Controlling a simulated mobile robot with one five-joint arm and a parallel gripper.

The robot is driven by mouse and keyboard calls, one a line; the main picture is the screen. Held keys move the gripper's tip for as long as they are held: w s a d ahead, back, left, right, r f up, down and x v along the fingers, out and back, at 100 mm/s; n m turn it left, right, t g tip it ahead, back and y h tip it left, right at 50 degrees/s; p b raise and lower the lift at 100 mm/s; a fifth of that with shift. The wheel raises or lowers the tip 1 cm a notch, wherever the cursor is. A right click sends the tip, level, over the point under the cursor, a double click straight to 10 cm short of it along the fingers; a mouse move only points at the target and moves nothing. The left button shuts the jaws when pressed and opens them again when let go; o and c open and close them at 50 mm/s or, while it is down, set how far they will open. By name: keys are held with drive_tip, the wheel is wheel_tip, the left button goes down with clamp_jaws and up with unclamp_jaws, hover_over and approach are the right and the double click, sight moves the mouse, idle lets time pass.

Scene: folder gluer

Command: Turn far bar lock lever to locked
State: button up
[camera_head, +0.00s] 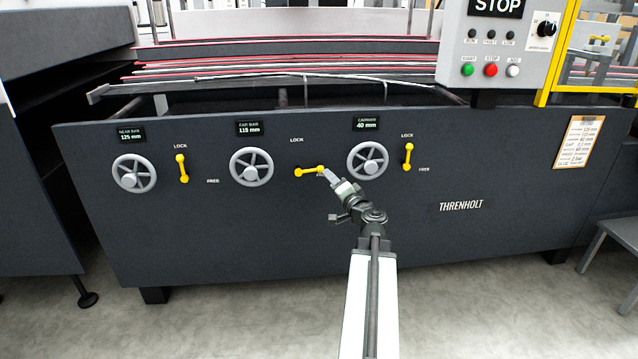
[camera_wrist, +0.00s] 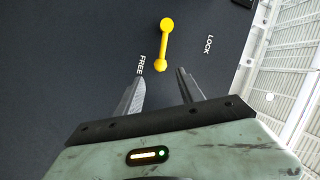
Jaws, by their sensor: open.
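The far bar lock lever (camera_head: 308,171) is a yellow bar with rounded ends, right of the far bar handwheel (camera_head: 251,167). It lies about level, with its right end at the FREE label, below and right of the LOCK label (camera_head: 297,140). My gripper (camera_head: 329,174) is at that right end and partly covers the FREE label. In the wrist view, my gripper (camera_wrist: 160,77) is open, its fingertips on either side of and just short of the lever's near knob. The lever (camera_wrist: 164,42) extends away from them. I cannot tell whether they touch it.
The near bar lever (camera_head: 182,168) and carriage lever (camera_head: 407,156) stand upright beside their handwheels. The carriage handwheel (camera_head: 368,161) is close to the right of my gripper. A control box (camera_head: 497,50) is up at the right. The floor (camera_head: 250,325) in front is clear.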

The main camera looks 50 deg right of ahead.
sight(310, 171)
drive_tip(key=x, duration=0.8)
drive_tip(key=shift+a, duration=0.1)
clamp_jaws()
drive_tip(key=shift+s, duration=0.1)
idle(0.9)
